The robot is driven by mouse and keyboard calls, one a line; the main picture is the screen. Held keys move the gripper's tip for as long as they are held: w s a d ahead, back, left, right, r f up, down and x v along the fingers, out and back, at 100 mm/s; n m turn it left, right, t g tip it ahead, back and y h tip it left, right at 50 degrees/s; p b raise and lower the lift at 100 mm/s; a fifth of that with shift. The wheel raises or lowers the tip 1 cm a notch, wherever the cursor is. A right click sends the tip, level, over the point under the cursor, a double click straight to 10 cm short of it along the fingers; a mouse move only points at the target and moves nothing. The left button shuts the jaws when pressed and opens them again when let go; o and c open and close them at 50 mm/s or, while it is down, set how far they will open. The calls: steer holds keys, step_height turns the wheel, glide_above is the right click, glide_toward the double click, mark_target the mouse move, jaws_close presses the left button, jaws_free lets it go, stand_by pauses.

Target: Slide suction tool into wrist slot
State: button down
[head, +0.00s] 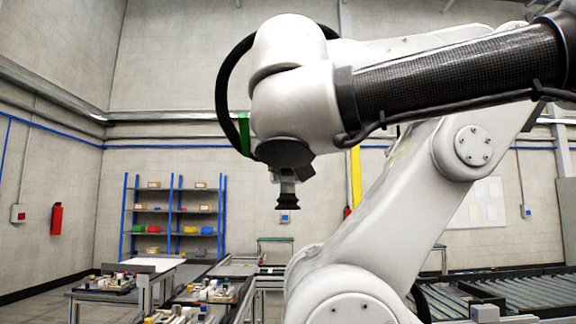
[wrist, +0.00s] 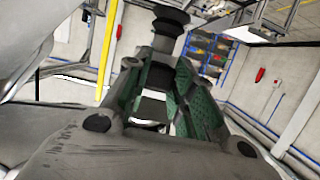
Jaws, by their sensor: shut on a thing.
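The suction tool shows in the wrist view with a black bellows cup (wrist: 171,18) and a grey shaft below it. My gripper (wrist: 160,72) is shut on the tool's body, between its green-padded fingers. In the head view the tool's dark cup (head: 288,201) hangs below the end of my arm, pointing down in free air. My gripper (head: 286,175) is small there and mostly hidden by the dark wrist part above it. I cannot make out the wrist slot in either view.
Benches with fixtures and small parts (head: 108,284) stand at lower left. A blue shelf rack (head: 172,212) with coloured bins is by the back wall. A roller conveyor (head: 520,290) lies at lower right. The air around the tool looks clear.

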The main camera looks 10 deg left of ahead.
steer(key=s+d, duration=0.1)
steer(key=s, duration=0.5)
steer(key=shift+s+d, duration=0.15)
steer(key=shift+d, duration=0.1)
stand_by(0.5)
